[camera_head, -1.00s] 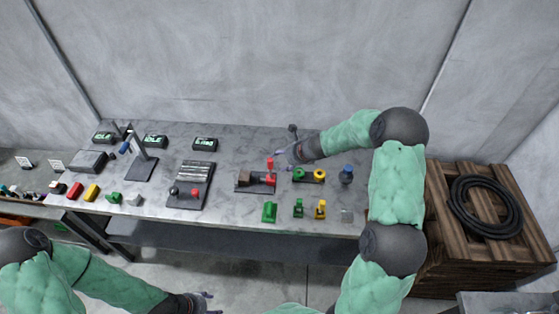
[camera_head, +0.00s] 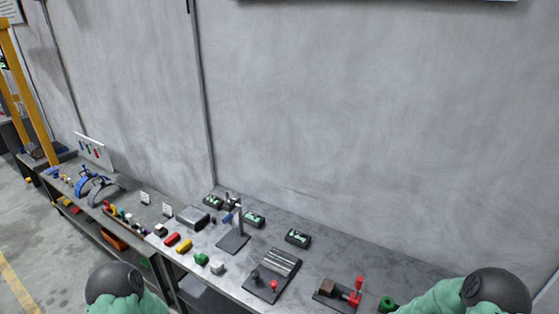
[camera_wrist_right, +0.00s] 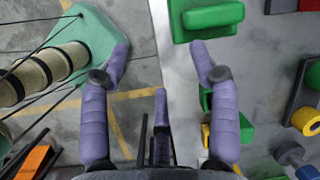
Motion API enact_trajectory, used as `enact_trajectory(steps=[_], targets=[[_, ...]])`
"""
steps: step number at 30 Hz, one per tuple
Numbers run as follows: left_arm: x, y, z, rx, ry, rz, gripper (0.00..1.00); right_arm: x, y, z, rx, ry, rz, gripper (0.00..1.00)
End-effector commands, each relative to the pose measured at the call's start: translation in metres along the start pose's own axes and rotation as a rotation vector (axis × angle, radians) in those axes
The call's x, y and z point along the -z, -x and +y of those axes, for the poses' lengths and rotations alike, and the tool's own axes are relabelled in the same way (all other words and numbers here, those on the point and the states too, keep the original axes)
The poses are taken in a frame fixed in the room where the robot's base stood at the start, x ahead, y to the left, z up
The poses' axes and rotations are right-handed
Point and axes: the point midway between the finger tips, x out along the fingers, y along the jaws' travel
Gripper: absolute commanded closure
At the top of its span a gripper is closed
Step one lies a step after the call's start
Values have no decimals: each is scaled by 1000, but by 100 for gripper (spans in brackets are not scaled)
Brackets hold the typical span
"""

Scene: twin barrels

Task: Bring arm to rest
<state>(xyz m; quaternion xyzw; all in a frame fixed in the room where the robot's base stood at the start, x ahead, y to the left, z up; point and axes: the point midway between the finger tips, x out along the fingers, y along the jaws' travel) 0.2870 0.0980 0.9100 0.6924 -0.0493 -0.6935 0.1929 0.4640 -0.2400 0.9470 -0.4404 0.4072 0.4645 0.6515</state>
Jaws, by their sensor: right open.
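My right gripper (camera_wrist_right: 160,48) shows in the right wrist view with its purple fingers spread and nothing between them. It is above the front edge of the grey workbench (camera_wrist_right: 178,110), with floor to its left. A green block (camera_wrist_right: 208,18) lies on the bench just beyond the right-hand finger. In the head view only a part of my right arm (camera_head: 495,292) shows at the lower right, and a part of my left arm (camera_head: 115,285) at the lower left. Neither gripper shows there, and the left gripper is in no current view.
The bench holds a red clamp-like fixture (camera_head: 355,292), a ribbed dark plate (camera_head: 275,272), a black stand (camera_head: 234,238) and small displays (camera_head: 298,237). More green and yellow parts (camera_wrist_right: 205,132) lie by the right-hand finger. A lower bench (camera_head: 125,195) continues left.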

Motion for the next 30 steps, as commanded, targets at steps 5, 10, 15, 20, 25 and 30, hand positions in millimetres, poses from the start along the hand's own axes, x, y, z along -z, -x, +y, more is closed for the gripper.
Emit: enact_trajectory(steps=[5, 10, 15, 20, 25, 30], targets=[[0, 0, 0, 0, 0, 0, 45, -27, -31, 100, -136, 570, -19, 38], [0, 0, 0, 0, 0, 0, 45, -52, -38, 167, -181, 1006, -107, 38], [0, 0, 0, 0, 0, 0, 45, -80, -34, 222, -169, 1363, -225, 38], [1, -26, -9, 0, 0, 0, 45, -75, -59, 225, -157, 1396, -224, 38], [2, -53, -19, 0, 0, 0, 45, -70, -85, 227, -153, 1408, -221, 38], [3, -89, -32, 0, 0, 0, 45, -64, -120, 231, -147, 1426, -217, 38]])
